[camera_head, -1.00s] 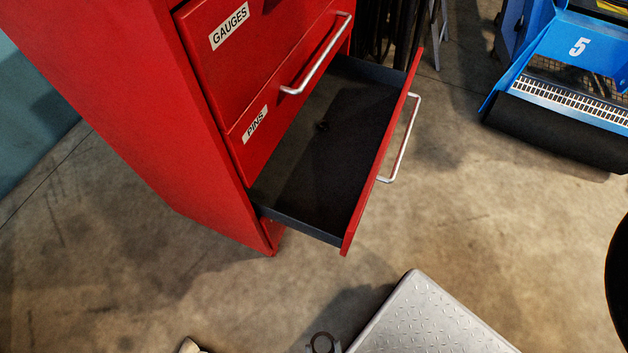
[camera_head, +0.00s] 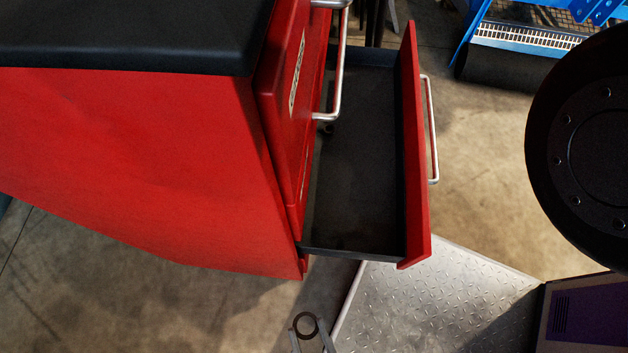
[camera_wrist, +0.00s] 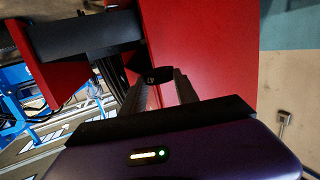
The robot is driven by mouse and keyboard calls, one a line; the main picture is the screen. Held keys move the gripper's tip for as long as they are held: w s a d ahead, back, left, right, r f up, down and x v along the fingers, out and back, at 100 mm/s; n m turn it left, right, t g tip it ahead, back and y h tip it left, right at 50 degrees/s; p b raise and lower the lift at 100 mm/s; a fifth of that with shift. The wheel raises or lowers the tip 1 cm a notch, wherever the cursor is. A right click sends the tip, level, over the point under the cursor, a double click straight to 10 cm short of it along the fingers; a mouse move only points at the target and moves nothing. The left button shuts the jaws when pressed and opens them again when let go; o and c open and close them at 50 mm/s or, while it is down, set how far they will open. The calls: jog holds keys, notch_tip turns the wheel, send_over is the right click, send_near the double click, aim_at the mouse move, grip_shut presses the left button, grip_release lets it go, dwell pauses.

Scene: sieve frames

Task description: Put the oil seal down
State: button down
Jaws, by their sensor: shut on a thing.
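The oil seal, a small dark ring (camera_head: 306,316), is at the bottom of the head view. My gripper (camera_head: 309,331) is shut on it, one finger at each side. In the wrist view the seal is a dark piece (camera_wrist: 163,75) between the two grey fingertips (camera_wrist: 163,88). The gripper and seal are apart from the open drawer (camera_head: 415,150), below its near end in the head view. How high they are above the floor I cannot tell.
The red cabinet (camera_head: 130,165) with a black top (camera_head: 130,35) fills the left. A grey tread-plate platform (camera_head: 430,300) lies at the lower right. A blue machine (camera_head: 520,35) stands at the back right.

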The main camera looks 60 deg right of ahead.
jog(key=w+d+b, duration=0.1)
jog(key=w+d, duration=0.4)
jog(key=d, duration=0.9)
jog(key=w+d+b, duration=0.1)
jog(key=w+d, duration=0.4)
jog(key=d, duration=1)
jog(key=w+d+b, duration=0.1)
jog(key=w+d, duration=0.4)
jog(key=d, duration=0.9)
jog(key=f+b, duration=0.4)
jog(key=b, duration=0.1)
jog(key=f+b, duration=0.2)
jog(key=f, duration=0.1)
jog(key=shift+s+a, duration=0.1)
jog(key=shift+a, duration=0.25)
jog(key=shift+f, duration=0.1)
jog(key=shift+f, duration=0.3)
jog(key=shift+f+b, duration=0.2)
jog(key=shift+b, duration=0.1)
jog(key=c, duration=0.9)
grip_release()
jog(key=shift+f, duration=0.1)
